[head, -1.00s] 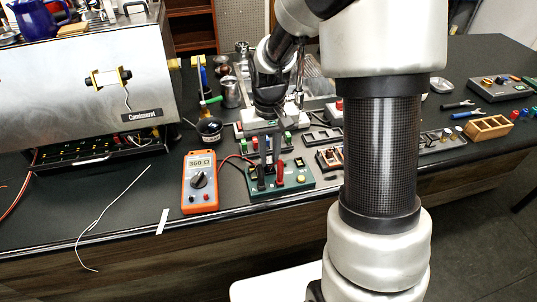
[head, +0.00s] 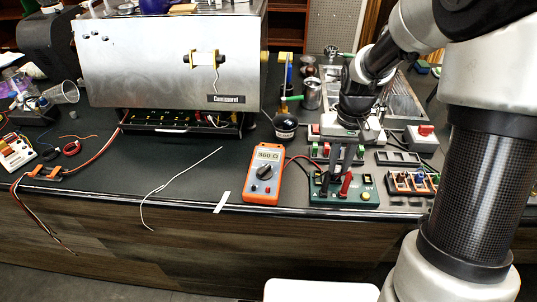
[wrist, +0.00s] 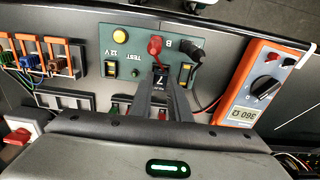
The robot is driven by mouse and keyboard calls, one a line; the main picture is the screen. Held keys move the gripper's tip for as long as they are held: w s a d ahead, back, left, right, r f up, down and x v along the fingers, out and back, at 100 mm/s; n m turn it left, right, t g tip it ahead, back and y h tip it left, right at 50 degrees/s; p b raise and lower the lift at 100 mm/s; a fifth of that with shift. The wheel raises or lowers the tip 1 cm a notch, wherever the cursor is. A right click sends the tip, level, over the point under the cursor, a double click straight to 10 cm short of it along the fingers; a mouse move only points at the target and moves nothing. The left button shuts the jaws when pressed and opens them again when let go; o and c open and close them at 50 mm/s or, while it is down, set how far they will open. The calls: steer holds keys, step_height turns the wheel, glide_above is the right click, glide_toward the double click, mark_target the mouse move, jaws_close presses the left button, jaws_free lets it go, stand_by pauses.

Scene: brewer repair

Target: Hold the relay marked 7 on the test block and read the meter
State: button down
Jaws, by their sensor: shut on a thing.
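My gripper (wrist: 168,78) is shut on a small dark relay marked 7 (wrist: 160,82), seen between the fingertips in the wrist view. The green test block (wrist: 125,45) lies under the fingertips, with red and black plugs beside them. The relay is at the block; its exact contact is hidden by the fingers. In the head view, my gripper (head: 341,166) points down at the test block (head: 325,198). The orange meter (head: 263,186) lies left of the block and its display reads 360 Ω. It also shows in the wrist view (wrist: 243,96), reading 360 Ω.
The steel brewer (head: 160,70) stands at the back left. A dark cup (head: 285,127) is behind the meter. A rack of coloured parts (head: 410,184) sits right of the block. A loose wire (head: 180,180) and a white strip (head: 222,202) lie left of the meter.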

steer(key=shift+r+p, duration=1.9)
steer(key=shift+r, duration=0.6)
